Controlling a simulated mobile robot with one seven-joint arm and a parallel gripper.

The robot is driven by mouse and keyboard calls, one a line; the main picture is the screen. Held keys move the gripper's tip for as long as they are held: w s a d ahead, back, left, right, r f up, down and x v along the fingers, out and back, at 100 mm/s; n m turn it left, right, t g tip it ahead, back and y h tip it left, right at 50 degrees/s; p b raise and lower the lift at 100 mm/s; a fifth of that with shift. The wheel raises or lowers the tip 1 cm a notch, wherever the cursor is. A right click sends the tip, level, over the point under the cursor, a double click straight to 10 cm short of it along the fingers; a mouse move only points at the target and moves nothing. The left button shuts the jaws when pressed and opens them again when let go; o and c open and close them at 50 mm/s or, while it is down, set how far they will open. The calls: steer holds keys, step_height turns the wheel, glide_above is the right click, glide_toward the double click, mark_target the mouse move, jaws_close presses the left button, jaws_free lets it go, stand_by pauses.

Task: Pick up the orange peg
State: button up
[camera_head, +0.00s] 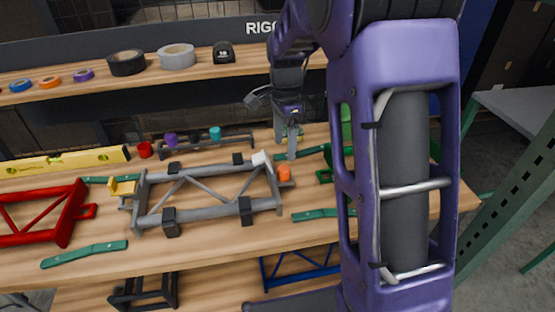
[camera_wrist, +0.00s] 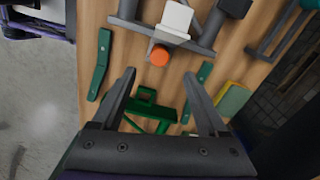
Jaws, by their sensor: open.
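The orange peg (camera_head: 284,173) is a short cylinder at the right end of a grey tubular frame (camera_head: 205,211) on the wooden bench. In the wrist view the orange peg (camera_wrist: 159,55) shows its round top, close to a white block (camera_wrist: 176,18) on the frame. My gripper (camera_head: 287,145) is above the bench, a little behind the peg in the head view. Its fingers (camera_wrist: 159,73) are spread and empty, with the peg just beyond the tips in the wrist view. I cannot tell the height gap to the peg.
Green flat straps (camera_head: 84,254) lie around the frame. A green bracket (camera_wrist: 150,110) shows between my fingers in the wrist view. A red frame (camera_head: 40,215) and yellow level (camera_head: 65,161) are at the left. Tape rolls (camera_head: 127,63) sit on the shelf behind.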

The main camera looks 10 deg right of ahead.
mark_target(284, 168)
steer(key=shift+s+f, duration=0.2)
steer(key=shift+f, duration=0.95)
steer(key=shift+w+f+b, duration=0.1)
steer(key=shift+f+b, duration=0.6)
steer(key=shift+f, duration=2.15)
jaws_close()
